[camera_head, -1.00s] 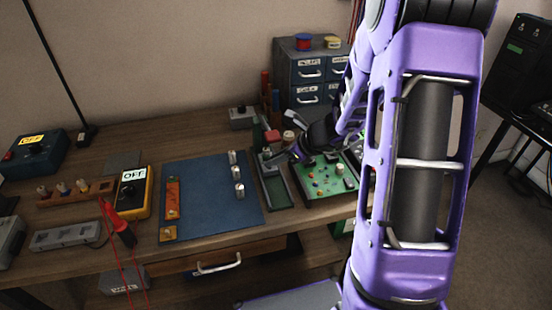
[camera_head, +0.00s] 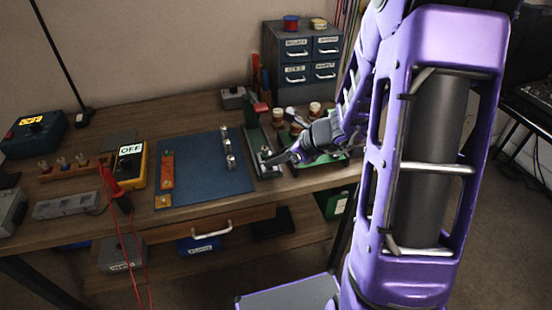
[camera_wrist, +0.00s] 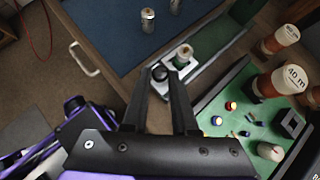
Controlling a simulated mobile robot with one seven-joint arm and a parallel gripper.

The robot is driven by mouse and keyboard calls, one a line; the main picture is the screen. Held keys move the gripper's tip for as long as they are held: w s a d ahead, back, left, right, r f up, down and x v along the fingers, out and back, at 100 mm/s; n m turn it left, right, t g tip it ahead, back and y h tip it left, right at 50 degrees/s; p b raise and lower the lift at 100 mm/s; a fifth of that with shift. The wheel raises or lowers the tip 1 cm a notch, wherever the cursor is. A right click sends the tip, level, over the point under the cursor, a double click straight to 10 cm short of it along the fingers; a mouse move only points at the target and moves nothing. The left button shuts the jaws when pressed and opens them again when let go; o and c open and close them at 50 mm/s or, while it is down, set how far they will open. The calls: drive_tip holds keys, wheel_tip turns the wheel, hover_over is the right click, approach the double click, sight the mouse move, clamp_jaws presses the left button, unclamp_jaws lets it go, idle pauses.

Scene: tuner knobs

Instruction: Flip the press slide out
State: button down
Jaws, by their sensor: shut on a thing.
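The press (camera_head: 250,112) is green with a red handle (camera_head: 260,109) and stands at the back of a long green base. In the wrist view its pale slide (camera_wrist: 184,64) lies in the base channel (camera_wrist: 215,45), at the end near the table's front edge. A small cylinder with a green band (camera_wrist: 183,54) stands on the slide. My gripper (camera_wrist: 158,73) is shut on the slide's black knob (camera_wrist: 160,73), between the fingertips.
A blue mat (camera_head: 205,175) with metal cylinders lies left. A drawer cabinet (camera_head: 308,55) stands behind. The table's front edge is near.

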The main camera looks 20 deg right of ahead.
drive_tip(key=shift+s+f, duration=0.1)
drive_tip(key=shift+s, duration=0.1)
drive_tip(key=c, duration=0.7)
unclamp_jaws()
drive_tip(key=shift+r, duration=0.2)
drive_tip(key=shift+s+d+r, duration=0.2)
drive_tip(key=shift+d+r, duration=0.05)
drive_tip(key=shift+r, duration=0.05)
drive_tip(key=p+v, duration=0.4)
drive_tip(key=v, duration=1.2)
drive_tip(key=shift+s, duration=0.2)
drive_tip(key=shift+d+r, duration=0.1)
